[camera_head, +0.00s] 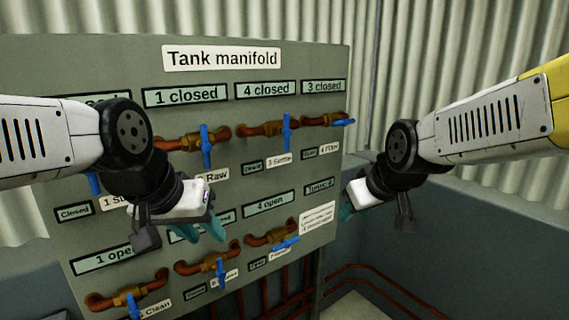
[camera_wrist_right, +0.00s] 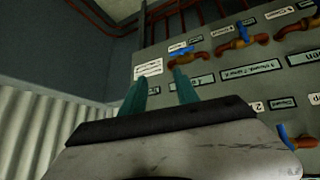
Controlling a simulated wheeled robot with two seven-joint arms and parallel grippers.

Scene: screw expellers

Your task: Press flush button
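I cannot make out a flush button in either view. The grey-green tank manifold panel (camera_head: 310,65) fills the middle of the head view, with valves and labels. My left gripper (camera_head: 180,228) is in front of the panel's lower left half, its teal fingers spread apart with nothing seen between them. My right gripper (camera_head: 347,215) is by the panel's right edge, partly hidden by its own wrist. In the right wrist view its two teal fingers (camera_wrist_right: 160,92) stand apart and empty, with the panel beyond them. My left arm hides part of the panel.
Brass valves with blue handles (camera_head: 287,132) stick out in rows from the panel. A white text label (camera_head: 317,219) is at its lower right. Red pipes (camera_head: 375,283) run low along the grey-blue wall (camera_head: 440,230) at right. Corrugated metal (camera_head: 450,50) stands behind.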

